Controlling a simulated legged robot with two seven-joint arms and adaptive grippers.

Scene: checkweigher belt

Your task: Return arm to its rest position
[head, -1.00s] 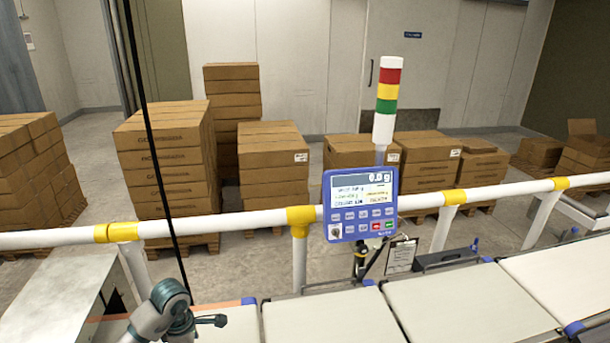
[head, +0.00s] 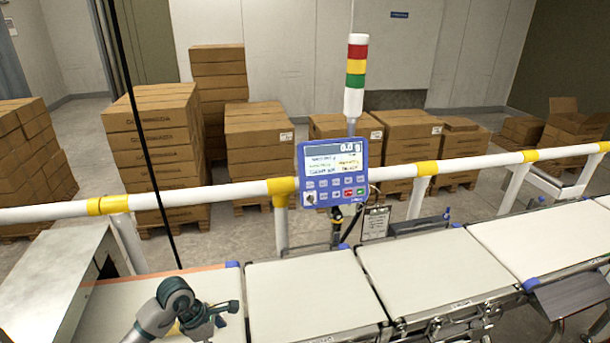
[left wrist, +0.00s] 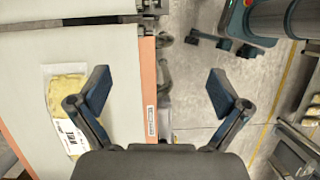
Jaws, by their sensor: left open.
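My left arm comes in at the bottom left of the head view, with its gripper (head: 222,312) over the near end of the left conveyor belt (head: 130,300). In the left wrist view the left gripper (left wrist: 158,90) has its two fingers spread wide, with nothing between them. Below the fingers are the orange belt edge and the grey floor. My right gripper is not in view.
A blue weighing display (head: 333,173) reading about 0.0 g and a red-yellow-green signal tower (head: 356,75) stand behind the belts. A white rail (head: 240,189) with yellow joints runs across. Cardboard box stacks (head: 155,150) stand beyond. The middle belts (head: 310,300) look empty.

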